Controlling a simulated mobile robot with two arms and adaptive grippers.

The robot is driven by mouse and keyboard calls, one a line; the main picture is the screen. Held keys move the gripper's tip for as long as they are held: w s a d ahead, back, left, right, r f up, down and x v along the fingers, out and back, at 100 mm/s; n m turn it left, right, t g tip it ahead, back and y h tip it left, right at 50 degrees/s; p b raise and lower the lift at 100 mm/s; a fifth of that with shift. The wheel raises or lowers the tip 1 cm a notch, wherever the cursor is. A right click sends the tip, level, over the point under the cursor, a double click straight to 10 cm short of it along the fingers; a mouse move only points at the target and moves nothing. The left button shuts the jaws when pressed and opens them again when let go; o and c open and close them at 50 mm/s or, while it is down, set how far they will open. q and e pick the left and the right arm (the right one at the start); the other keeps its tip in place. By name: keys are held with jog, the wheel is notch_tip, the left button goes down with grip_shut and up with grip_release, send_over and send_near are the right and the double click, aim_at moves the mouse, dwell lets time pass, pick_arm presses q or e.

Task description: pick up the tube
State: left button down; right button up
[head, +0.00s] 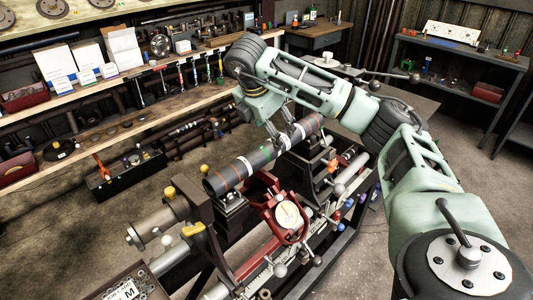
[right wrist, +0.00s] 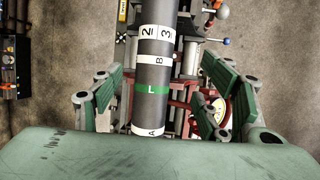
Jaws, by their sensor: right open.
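The dark grey tube (head: 228,177) lies at a slant across two black supports on the lathe in the head view. It has white bands and an open near end. In the right wrist view the tube (right wrist: 153,76) runs upright through the middle, with white bands marked A, B, 2 and 3 and a green band. My right gripper (head: 284,138) is above the tube's far half, pointing down. I cannot tell how far down the fingers reach. My left gripper is out of view.
The lathe carries a red bracket with a round white dial (head: 288,214) close beside the tube. Levers and knobs line its right side. A wooden workbench (head: 140,120) with tools and boxes stands at left. A grey table (head: 458,70) stands at back right.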

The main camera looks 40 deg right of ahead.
aim_at(270, 142)
jog(key=shift+w+f, duration=0.65)
jog(key=shift+f, duration=0.35)
jog(key=shift+p+x, duration=0.3)
jog(key=shift+x, duration=0.6)
jog(key=shift+d+f+p, duration=0.2)
jog(key=shift+p, duration=0.1)
jog(key=p+x, duration=0.2)
jog(key=x, duration=0.2)
jog(key=shift+s+f+p, duration=0.1)
jog(key=shift+f+p, duration=0.15)
jog(key=shift+p, duration=0.15)
jog(key=shift+f, duration=0.35)
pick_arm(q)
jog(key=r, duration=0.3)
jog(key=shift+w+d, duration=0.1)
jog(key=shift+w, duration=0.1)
pick_arm(e)
jog(key=shift+c, duration=0.4)
